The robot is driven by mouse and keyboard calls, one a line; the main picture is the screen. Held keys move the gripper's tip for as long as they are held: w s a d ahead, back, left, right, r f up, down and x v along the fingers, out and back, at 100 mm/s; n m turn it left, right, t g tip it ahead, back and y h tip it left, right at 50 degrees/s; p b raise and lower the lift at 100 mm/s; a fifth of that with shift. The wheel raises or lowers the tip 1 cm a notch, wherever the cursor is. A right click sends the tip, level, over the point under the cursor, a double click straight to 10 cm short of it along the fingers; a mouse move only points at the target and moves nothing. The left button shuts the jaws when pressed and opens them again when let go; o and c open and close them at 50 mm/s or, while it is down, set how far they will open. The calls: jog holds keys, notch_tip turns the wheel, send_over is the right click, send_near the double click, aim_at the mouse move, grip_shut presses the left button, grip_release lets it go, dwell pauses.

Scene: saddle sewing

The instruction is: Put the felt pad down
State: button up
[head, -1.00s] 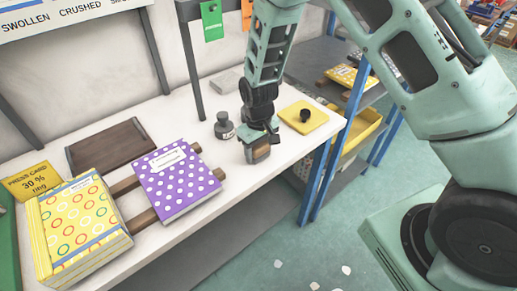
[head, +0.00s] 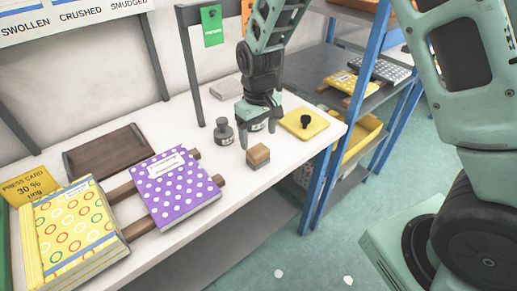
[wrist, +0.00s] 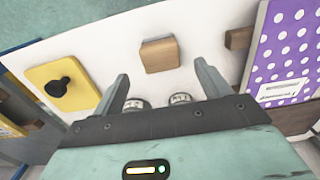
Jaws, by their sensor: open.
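The felt pad appears to be the small block (head: 258,158) with a tan top and darker sides. It rests flat on the white table near its front edge, and shows at the top middle of the wrist view (wrist: 160,54). My gripper (head: 263,140) is open and empty, just behind the block in the head view. In the wrist view my two fingers (wrist: 164,84) are spread apart, with the block beyond their tips and clear of them. The block's underside is hidden.
A dark jar (head: 223,132) stands left of my gripper; a second jar (wrist: 180,99) is close by the fingers. A yellow pad (head: 305,124) with a black-knobbed piece lies right. A purple dotted book (head: 175,187) lies left on wooden bars. A blue-post shelf (head: 325,170) stands right.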

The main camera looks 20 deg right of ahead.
aim_at(258, 150)
notch_tip(258, 150, up, 3)
jog(key=s+a+r+n, duration=0.1)
jog(key=s+a+r, duration=0.1)
jog(key=s, duration=0.7)
jog(key=s+a+r+n, duration=0.1)
jog(key=s+a+r, duration=0.1)
jog(key=s, duration=0.7)
jog(key=s+a+r+n, duration=0.2)
jog(key=s+r, duration=0.2)
jog(key=s, duration=0.4)
jog(key=shift+s+r+y, duration=0.15)
jog(key=shift+s+y, duration=0.15)
jog(key=shift+s, duration=0.1)
jog(key=shift+a, duration=0.15)
